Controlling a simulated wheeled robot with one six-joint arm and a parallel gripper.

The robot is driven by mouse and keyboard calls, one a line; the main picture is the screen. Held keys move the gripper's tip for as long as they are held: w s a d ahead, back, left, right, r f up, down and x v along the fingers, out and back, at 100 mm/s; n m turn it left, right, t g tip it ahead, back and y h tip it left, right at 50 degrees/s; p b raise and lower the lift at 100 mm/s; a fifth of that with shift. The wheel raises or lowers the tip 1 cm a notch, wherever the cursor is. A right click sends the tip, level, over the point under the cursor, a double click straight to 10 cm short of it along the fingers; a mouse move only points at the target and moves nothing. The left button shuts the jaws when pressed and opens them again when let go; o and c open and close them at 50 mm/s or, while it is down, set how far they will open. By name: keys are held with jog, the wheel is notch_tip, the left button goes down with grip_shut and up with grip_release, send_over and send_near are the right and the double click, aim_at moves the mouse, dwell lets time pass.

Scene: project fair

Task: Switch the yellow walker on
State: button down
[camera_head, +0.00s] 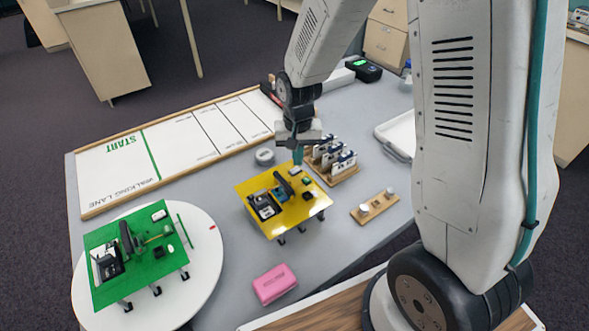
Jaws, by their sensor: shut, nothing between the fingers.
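The yellow walker (285,220) stands on its short dark legs in the middle of the grey table. Its flat yellow top carries a black battery or motor part (264,206), dark blocks and a small pale part near its back right edge. My gripper (298,158) is shut and empty, pointing down over the back right edge of the yellow walker. I cannot tell whether its tips touch the walker. The switch itself is too small to make out, and no lit lamp shows on the walker.
A green walker (158,252) stands on a white round turntable (205,238) at left. A white walking lane (178,141) lies behind. A pink case (274,285) lies in front.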

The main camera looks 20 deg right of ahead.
jog(key=shift+f, duration=0.85)
dwell(0.3)
jog(key=shift+r, duration=3.5)
jog(key=s+d+r+n, duration=0.1)
jog(key=s+r+n, duration=0.1)
jog(key=s+r, duration=0.7)
jog(key=s+d+r+n+t, duration=0.1)
jog(key=s+d+r, duration=0.1)
jog(key=s+r, duration=0.7)
jog(key=shift+s+r+n, duration=0.25)
jog(key=shift+s+n, duration=0.15)
jog(key=shift+s, duration=3.1)
